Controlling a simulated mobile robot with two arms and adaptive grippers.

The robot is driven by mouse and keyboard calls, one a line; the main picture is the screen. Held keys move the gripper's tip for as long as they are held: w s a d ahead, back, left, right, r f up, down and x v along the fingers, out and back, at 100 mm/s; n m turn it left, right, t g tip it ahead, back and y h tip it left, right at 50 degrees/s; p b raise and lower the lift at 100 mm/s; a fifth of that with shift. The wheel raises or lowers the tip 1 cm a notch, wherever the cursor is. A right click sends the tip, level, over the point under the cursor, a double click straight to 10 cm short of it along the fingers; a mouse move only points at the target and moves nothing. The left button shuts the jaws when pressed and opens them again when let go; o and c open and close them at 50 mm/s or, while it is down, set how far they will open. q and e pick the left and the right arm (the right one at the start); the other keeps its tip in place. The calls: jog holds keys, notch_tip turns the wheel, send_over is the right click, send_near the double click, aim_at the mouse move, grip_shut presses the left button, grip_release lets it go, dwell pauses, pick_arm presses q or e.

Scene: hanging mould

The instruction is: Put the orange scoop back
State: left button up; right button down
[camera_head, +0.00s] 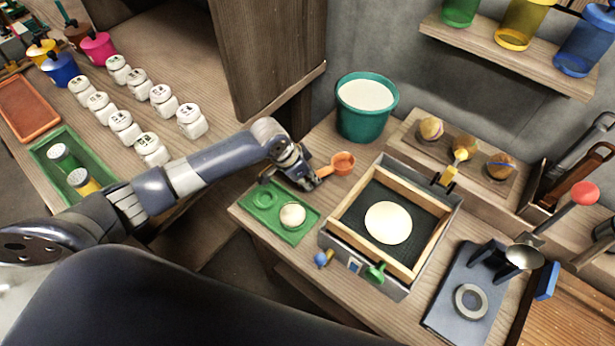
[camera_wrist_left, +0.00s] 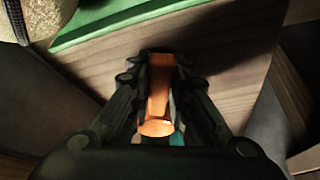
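The orange scoop (camera_head: 342,163) is in my left gripper (camera_head: 312,181), with its bowl pointing right, between the teal bucket (camera_head: 364,121) and the green tray (camera_head: 265,222). In the left wrist view, the scoop's orange handle (camera_wrist_left: 159,88) lies between the dark fingers of the left gripper (camera_wrist_left: 160,65), which are shut on it. The bucket holds white material. The green tray has a ring-shaped recess and a pale round lump (camera_head: 292,216) on it. My right gripper is not in view.
A wooden-framed box (camera_head: 338,222) with a pale disc stands right of the tray. Several round things sit on a wooden rack (camera_head: 410,125) behind it. A dark stand (camera_head: 450,300) is at the lower right. White jars and a wooden cabinet (camera_head: 265,50) are left and behind.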

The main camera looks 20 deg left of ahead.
pick_arm(q)
jog(key=o, duration=0.4)
jog(key=shift+s+f, duration=0.4)
jog(key=shift+f, duration=0.2)
jog(key=shift+c, duration=0.2)
jog(key=shift+w+f, duration=0.1)
jog(key=shift+f, duration=0.05)
jog(key=shift+a+r, duration=0.1)
jog(key=shift+r, duration=0.2)
jog(key=w+v, duration=0.1)
jog(key=v, duration=1.2)
jog(key=shift+r+p, duration=0.15)
jog(key=shift+p, duration=0.15)
